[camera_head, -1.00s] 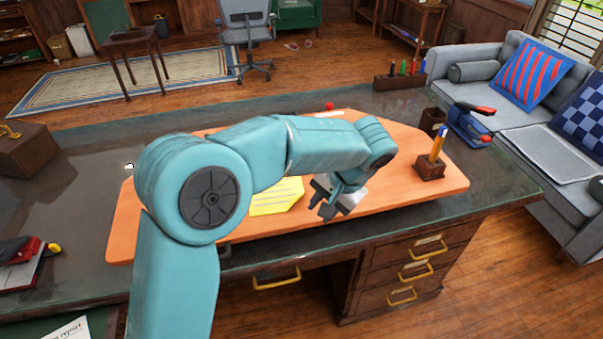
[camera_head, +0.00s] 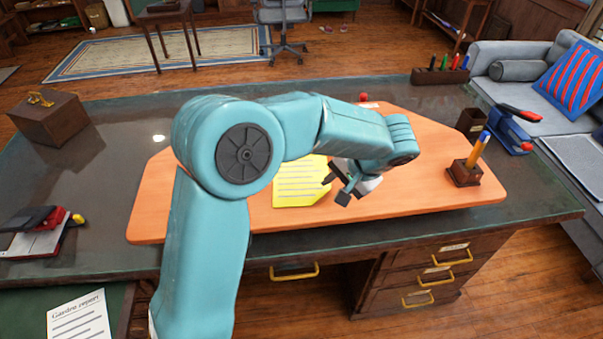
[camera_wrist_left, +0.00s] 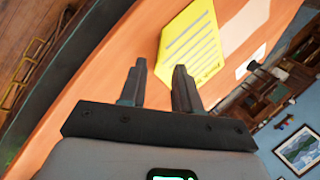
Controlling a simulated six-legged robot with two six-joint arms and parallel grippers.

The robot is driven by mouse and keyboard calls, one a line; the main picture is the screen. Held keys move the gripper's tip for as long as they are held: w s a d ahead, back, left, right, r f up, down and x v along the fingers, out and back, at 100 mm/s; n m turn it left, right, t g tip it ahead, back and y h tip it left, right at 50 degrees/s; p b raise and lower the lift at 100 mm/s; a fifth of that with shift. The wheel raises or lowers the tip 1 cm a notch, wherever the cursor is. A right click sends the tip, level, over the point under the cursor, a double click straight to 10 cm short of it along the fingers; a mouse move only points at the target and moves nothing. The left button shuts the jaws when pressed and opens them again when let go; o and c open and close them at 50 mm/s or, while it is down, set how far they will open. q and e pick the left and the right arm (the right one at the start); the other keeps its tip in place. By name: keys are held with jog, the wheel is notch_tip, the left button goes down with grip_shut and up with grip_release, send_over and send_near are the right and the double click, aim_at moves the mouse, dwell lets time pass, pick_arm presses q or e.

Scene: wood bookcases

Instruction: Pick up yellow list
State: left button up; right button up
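The yellow list (camera_head: 299,186) is a yellow sheet with dark written lines. It lies flat on the orange desk pad (camera_head: 440,199), partly hidden behind my left arm in the head view. My left gripper (camera_head: 336,189) is just right of the list's right edge, above the pad. In the wrist view the list (camera_wrist_left: 190,50) lies beyond the fingertips, and my left gripper (camera_wrist_left: 158,66) has its two fingers apart with nothing between them. My right gripper is not in view.
A pen holder (camera_head: 464,173) with pens stands on the pad's right. A blue stapler (camera_head: 509,130) and dark cup (camera_head: 471,124) are behind it. A wooden box (camera_head: 50,120) and a "Garden report" paper (camera_head: 79,318) are at left. A sofa stands at right.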

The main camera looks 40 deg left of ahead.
pick_arm(q)
jog(key=shift+s+a+f, duration=0.2)
jog(key=shift+a, duration=0.1)
jog(key=x, duration=0.2)
jog(key=w+x, duration=0.1)
jog(key=x, duration=0.1)
jog(key=shift+f+p, duration=0.35)
jog(key=shift+f, duration=0.1)
jog(key=shift+s+a+f, duration=0.1)
jog(key=shift+s+a, duration=0.05)
jog(key=shift+s, duration=0.05)
jog(key=shift+w, duration=0.15)
jog(key=shift+w+f, duration=0.1)
jog(key=shift+w, duration=0.05)
jog(key=c, duration=0.4)
grip_shut()
jog(key=shift+s, duration=0.25)
jog(key=shift+w, duration=0.1)
